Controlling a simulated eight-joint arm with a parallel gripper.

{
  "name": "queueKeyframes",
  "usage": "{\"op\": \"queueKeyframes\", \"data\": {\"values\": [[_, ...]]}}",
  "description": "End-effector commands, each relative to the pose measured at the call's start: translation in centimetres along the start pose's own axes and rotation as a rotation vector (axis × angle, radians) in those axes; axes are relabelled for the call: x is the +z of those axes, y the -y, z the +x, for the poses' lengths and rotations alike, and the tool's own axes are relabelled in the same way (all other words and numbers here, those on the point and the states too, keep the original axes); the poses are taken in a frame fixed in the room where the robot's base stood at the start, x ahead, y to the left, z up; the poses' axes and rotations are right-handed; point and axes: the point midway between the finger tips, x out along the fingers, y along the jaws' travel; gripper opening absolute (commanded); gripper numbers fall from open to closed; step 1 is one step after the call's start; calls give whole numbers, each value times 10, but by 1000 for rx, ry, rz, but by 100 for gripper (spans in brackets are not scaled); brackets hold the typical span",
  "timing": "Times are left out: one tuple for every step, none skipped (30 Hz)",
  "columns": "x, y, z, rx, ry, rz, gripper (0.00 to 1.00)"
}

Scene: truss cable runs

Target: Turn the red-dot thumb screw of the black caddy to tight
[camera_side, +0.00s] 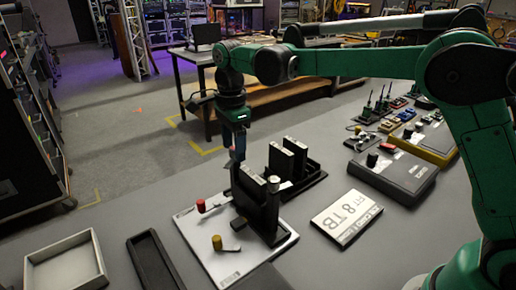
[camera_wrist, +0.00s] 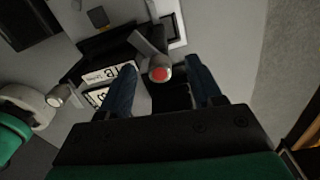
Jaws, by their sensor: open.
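In the wrist view, the red-dot thumb screw (camera_wrist: 160,72) is a pale round knob with a red top. My gripper (camera_wrist: 160,80) is open, with one dark blue finger on each side of the knob and visible gaps between. In the side view, my gripper (camera_side: 237,158) points down at the far left end of the black caddy (camera_side: 257,205), which stands upright on a white plate (camera_side: 268,250). I cannot make out the red-dot screw there.
A red knob (camera_side: 201,205) and a yellow knob (camera_side: 217,242) stand on the plate's left side. Black upright slabs (camera_side: 288,160) are close behind the caddy. A labelled card (camera_side: 347,216) and grey box (camera_side: 393,172) lie right; empty trays (camera_side: 66,268) lie front left.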

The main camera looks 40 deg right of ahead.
Motion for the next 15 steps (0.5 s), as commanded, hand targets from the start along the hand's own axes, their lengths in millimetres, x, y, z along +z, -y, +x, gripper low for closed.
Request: {"op": "queueKeyframes", "data": {"values": [[0, 0, 1, 0, 0, 0, 59], [0, 0, 2, 0, 0, 0, 59], [0, 0, 2, 0, 0, 0, 59], [0, 0, 2, 1, 0, 0, 59], [0, 0, 2, 1, 0, 0, 59], [0, 0, 2, 1, 1, 0, 59], [0, 0, 2, 1, 1, 0, 59], [0, 0, 2, 1, 1, 0, 56], [0, 0, 2, 1, 1, 0, 44], [0, 0, 2, 1, 1, 0, 36], [0, 0, 2, 1, 1, 0, 27], [0, 0, 2, 1, 1, 0, 16], [0, 0, 2, 1, 1, 0, 7], [0, 0, 2, 1, 1, 0, 0], [0, 0, 2, 1, 1, 0, 0]]}}
